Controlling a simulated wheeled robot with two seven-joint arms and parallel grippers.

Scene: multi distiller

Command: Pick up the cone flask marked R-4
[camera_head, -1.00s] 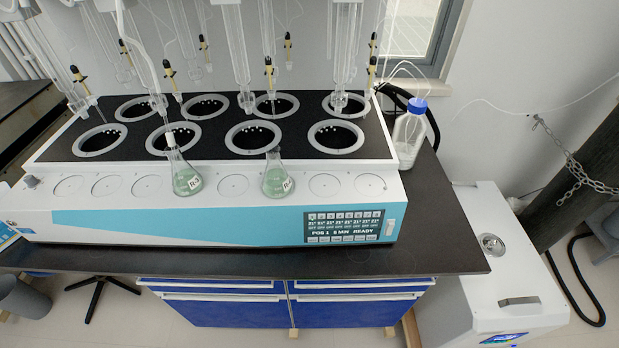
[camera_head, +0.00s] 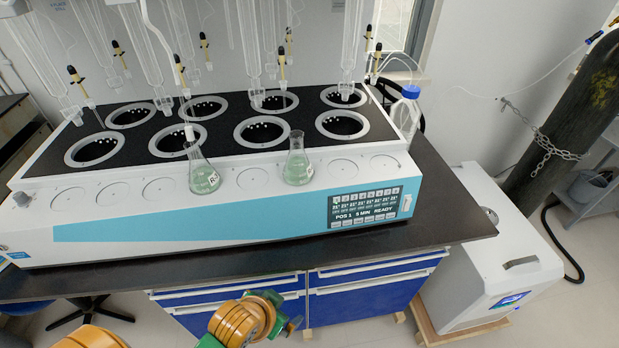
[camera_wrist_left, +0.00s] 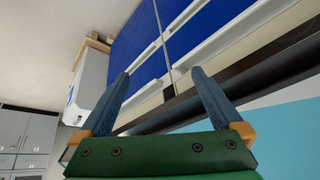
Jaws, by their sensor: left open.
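Two cone flasks with pale green liquid stand upright on the front ledge of the distiller. The left flask (camera_head: 204,175) has a label that read like R-3 or R-5 a second ago. The right flask (camera_head: 298,166) has its label turned to its right side, and I cannot read its full mark now. My left gripper (camera_head: 283,314) is low at the bottom of the head view, in front of the bench and well apart from both flasks. In the left wrist view its two blue fingers (camera_wrist_left: 160,82) are spread and empty. My right gripper is out of view.
The white and blue distiller (camera_head: 240,218) stands on a black bench (camera_head: 440,195) with blue drawers (camera_head: 375,300) below. Glass tubes hang over its round wells. A blue-capped bottle (camera_head: 407,112) stands at its right end. A white machine (camera_head: 500,270) is on the floor at right.

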